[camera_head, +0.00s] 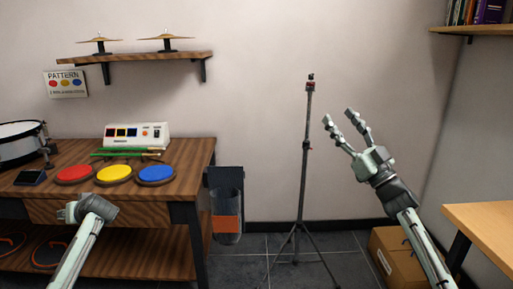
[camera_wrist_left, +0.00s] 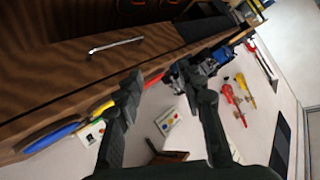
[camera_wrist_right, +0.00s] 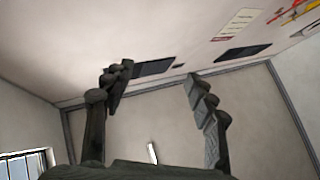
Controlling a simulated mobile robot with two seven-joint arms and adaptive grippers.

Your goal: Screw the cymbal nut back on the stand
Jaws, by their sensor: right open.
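The cymbal stand (camera_head: 304,160) stands upright on its tripod legs in the middle of the head view. Its top (camera_head: 310,80) has a small dark and reddish fitting; whether this includes the nut is too small to tell. No cymbal is on it. My right gripper (camera_head: 338,117) is raised to the right of the stand's top, open and empty. The right wrist view shows its fingers (camera_wrist_right: 157,78) apart. My left gripper (camera_head: 78,210) is in front of the table, its fingers mostly hidden there. The left wrist view shows them (camera_wrist_left: 157,80) apart with nothing held.
The wooden table (camera_head: 190,165) carries a red pad (camera_head: 74,174), yellow pad (camera_head: 114,173), blue pad (camera_head: 156,173), white device (camera_head: 138,135) and drum (camera_head: 18,143). Two cymbals (camera_head: 165,38) sit on the wall shelf (camera_head: 140,60). A cardboard box (camera_head: 400,262) is at right.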

